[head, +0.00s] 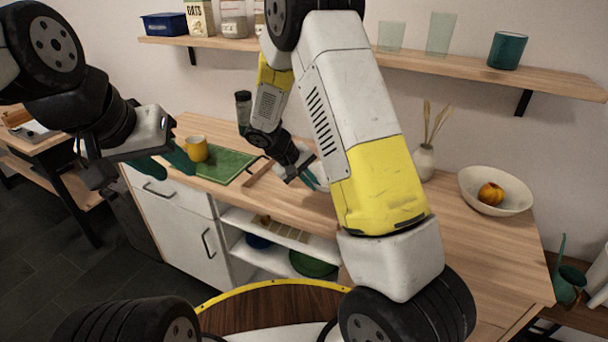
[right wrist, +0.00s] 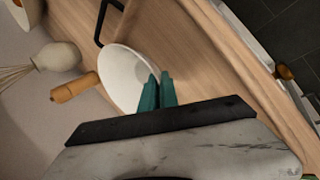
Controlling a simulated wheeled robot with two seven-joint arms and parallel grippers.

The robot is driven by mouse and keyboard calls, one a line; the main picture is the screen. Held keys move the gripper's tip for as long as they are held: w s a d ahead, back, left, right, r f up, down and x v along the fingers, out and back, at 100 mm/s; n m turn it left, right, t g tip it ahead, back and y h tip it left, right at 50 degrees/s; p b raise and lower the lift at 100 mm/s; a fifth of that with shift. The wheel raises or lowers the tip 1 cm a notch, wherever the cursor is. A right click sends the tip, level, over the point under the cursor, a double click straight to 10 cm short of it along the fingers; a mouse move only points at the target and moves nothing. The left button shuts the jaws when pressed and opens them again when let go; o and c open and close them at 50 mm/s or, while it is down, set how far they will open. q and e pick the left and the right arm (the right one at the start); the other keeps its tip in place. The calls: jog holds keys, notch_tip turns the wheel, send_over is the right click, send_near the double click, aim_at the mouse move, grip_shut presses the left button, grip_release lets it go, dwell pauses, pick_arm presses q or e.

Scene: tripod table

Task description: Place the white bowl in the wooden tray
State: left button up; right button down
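A white bowl (right wrist: 122,78) shows in the right wrist view with its inside towards the camera. My right gripper's teal fingers (right wrist: 158,92) are close together at its rim, one on each side. In the head view my right gripper (head: 308,180) is over the counter, and the bowl (head: 321,174) is mostly hidden behind the gripper and my arm. The wooden tray (head: 262,174), with a black handle, is just left of that gripper and partly hidden; its handle (right wrist: 101,24) shows beside the bowl in the wrist view. My left gripper (head: 165,165) is empty, fingers apart, left of the counter.
A vase (head: 424,160) and a large cream bowl (head: 510,200) holding an orange pumpkin (head: 491,193) are to the right. A shelf (head: 480,68) runs above the counter.

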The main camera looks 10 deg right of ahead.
jog(key=shift+f, duration=1)
jog(key=c, duration=1.6)
grip_release()
jog(key=shift+f, duration=0.15)
jog(key=v, duration=1.1)
jog(key=shift+s+d+r+m+t+y, duration=0.65)
jog(key=shift+s+d+r+y, duration=0.6)
jog(key=shift+s+r, duration=2.35)
jog(key=shift+s+d+r+m+t+y, duration=0.4)
jog(key=shift+s+d+r+t+y, duration=0.85)
jog(key=shift+s+r, duration=2.3)
jog(key=shift+s+d+r+m+t+y, duration=0.2)
jog(key=shift+s+d+r+m+y, duration=0.45)
jog(key=shift+s+r+y, duration=2.75)
jog(key=s+f+h, duration=0.2)
jog(key=h, duration=0.1)
jog(key=shift+s, duration=0.3)
